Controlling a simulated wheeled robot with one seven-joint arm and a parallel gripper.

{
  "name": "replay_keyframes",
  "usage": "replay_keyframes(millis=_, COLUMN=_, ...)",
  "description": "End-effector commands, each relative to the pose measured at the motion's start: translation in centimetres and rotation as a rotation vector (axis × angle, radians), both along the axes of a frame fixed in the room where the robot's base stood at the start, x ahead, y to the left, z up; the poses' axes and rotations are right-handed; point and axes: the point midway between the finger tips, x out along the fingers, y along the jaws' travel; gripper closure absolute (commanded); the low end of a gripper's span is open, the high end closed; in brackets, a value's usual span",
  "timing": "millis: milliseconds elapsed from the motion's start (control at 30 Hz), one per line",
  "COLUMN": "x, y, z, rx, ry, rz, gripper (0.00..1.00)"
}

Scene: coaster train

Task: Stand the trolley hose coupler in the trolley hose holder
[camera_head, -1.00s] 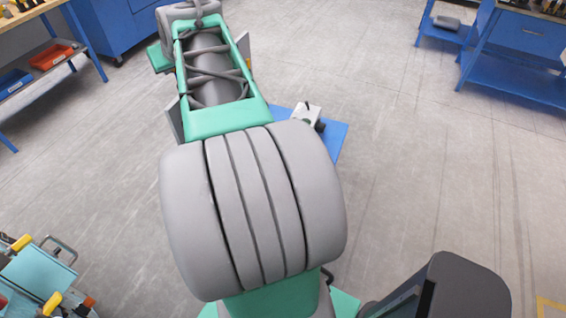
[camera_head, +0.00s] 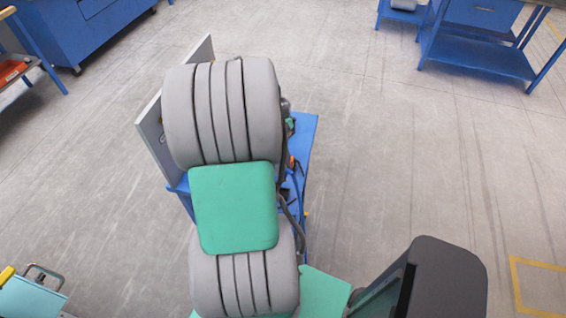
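A blue trolley (camera_head: 304,132) stands in the middle, mostly hidden behind my grey and green arm links. A grey upright panel (camera_head: 151,138) rises at its left side. On its right part, dark hose-like and orange small parts (camera_head: 291,163) show in the gap beside my arm. I cannot make out which of these, if any, is the hose coupler or the hose holder. My gripper is hidden behind my arm, so its state does not show.
A blue workbench (camera_head: 480,50) stands at the top right and a blue cabinet (camera_head: 85,35) at the top left. A light-blue cart (camera_head: 32,298) with yellow handles is at the bottom left. The floor right of the trolley is clear.

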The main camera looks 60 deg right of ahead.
Motion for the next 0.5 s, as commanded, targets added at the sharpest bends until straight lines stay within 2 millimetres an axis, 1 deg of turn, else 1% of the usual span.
replay_keyframes(millis=233, x=0.0, y=-0.1, z=0.2, rx=-0.002, ry=-0.002, rz=-0.002, gripper=1.00)
replay_keyframes(millis=367, x=0.0, y=-0.1, z=0.7, rx=-0.003, ry=-0.003, rz=-0.002, gripper=1.00)
replay_keyframes(millis=400, x=0.0, y=-0.1, z=0.1, rx=-0.001, ry=-0.002, rz=-0.002, gripper=1.00)
replay_keyframes(millis=500, x=0.0, y=-0.1, z=-1.0, rx=-0.002, ry=-0.001, rz=-0.003, gripper=1.00)
